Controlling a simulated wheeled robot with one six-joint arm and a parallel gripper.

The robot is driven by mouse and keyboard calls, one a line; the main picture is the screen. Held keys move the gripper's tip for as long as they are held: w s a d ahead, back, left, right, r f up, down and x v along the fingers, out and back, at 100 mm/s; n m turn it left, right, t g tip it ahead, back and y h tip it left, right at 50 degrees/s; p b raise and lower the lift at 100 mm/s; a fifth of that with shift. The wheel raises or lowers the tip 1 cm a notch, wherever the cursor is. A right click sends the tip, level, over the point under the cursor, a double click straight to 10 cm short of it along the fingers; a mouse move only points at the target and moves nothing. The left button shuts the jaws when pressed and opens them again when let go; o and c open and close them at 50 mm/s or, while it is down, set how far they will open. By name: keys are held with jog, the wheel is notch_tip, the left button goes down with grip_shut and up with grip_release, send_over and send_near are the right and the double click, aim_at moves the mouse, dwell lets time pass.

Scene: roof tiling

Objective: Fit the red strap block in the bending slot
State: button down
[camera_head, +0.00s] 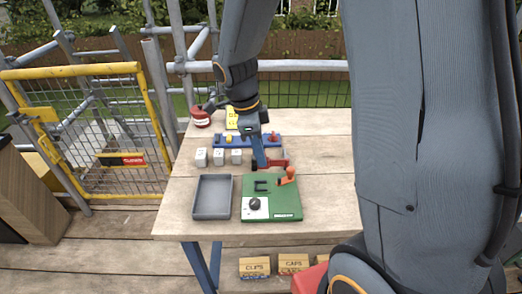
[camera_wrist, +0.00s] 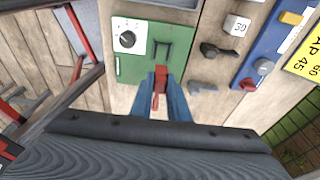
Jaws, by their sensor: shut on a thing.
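My gripper (camera_head: 262,163) has blue fingers and is over the table, behind the green board in the head view. In the wrist view my gripper (camera_wrist: 162,92) is shut on the red strap block (camera_wrist: 161,76), which shows between the fingertips. The fingers hide part of the block.
A grey tray (camera_head: 212,196) stands left of the board. Several white cubes (camera_head: 218,157) stand behind it, before a blue rack (camera_head: 218,140) with coloured pieces. A red tin (camera_head: 200,117) and yellow card (camera_head: 232,119) are farther back. The table's right side (camera_head: 325,185) looks clear.

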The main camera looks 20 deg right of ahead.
jog(key=shift+w+a+b+x, duration=0.1)
jog(key=shift+a+b+x, duration=0.15)
jog(key=shift+b+x, duration=0.8)
jog(key=shift+w+a+b+x, duration=0.15)
jog(key=shift+b+x, duration=0.45)
jog(key=shift+x, duration=0.75)
jog(key=shift+a+b+x, duration=0.3)
jog(key=shift+b+x, duration=0.55)
jog(key=shift+x, duration=0.3)
jog(key=shift+f+b, duration=0.45)
jog(key=shift+f, duration=0.2)
jog(key=c, duration=1.6)
grip_release()
jog(key=shift+r, duration=0.1)
jog(key=shift+s+d+p+v, duration=0.1)
jog(key=shift+d+p+v, duration=0.1)
jog(key=shift+p+v, duration=0.8)
jog(key=shift+s+d+p+v, duration=0.1)
jog(key=shift+d+p+v, duration=0.1)
jog(key=shift+p+v, duration=0.75)
jog(key=shift+s+d+p+v, duration=0.1)
jog(key=shift+d+p+v, duration=0.3)
jog(key=shift+v, duration=0.95)
jog(key=shift+a+r, duration=0.15)
